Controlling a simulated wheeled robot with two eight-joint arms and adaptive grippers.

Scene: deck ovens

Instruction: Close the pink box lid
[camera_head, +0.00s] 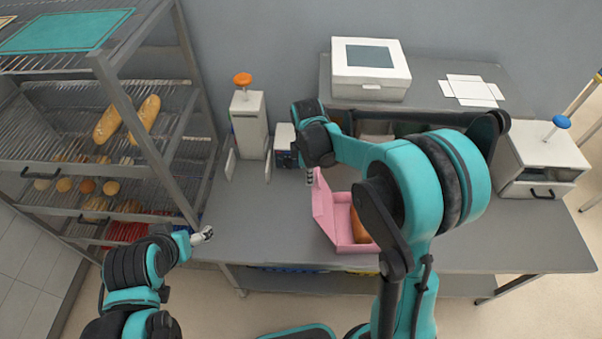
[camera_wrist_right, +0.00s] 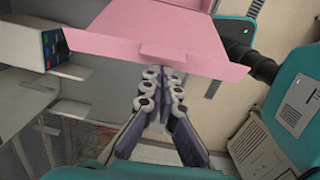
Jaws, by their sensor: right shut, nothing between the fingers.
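The pink box (camera_head: 362,248) stands on the grey table, with brown bread (camera_head: 359,226) inside. Its pink lid (camera_head: 323,208) stands raised on the box's left side; the right arm hides part of the box. In the right wrist view the lid (camera_wrist_right: 150,28) fills the top, its small tab just beyond the fingertips. My right gripper (camera_head: 310,176) is shut and empty, pointing down at the lid's upper left edge; it also shows in the wrist view (camera_wrist_right: 163,75). Whether it touches the lid is unclear. My left gripper (camera_head: 203,235) is near the table's left front edge, away from the box.
A white box (camera_head: 370,88) stands on the raised back shelf beside a flat white cutout (camera_head: 471,91). Dispensers with an orange knob (camera_head: 242,79) and a blue knob (camera_head: 561,122) stand left and right. A bread rack (camera_head: 150,135) is at left. Table left of the box is clear.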

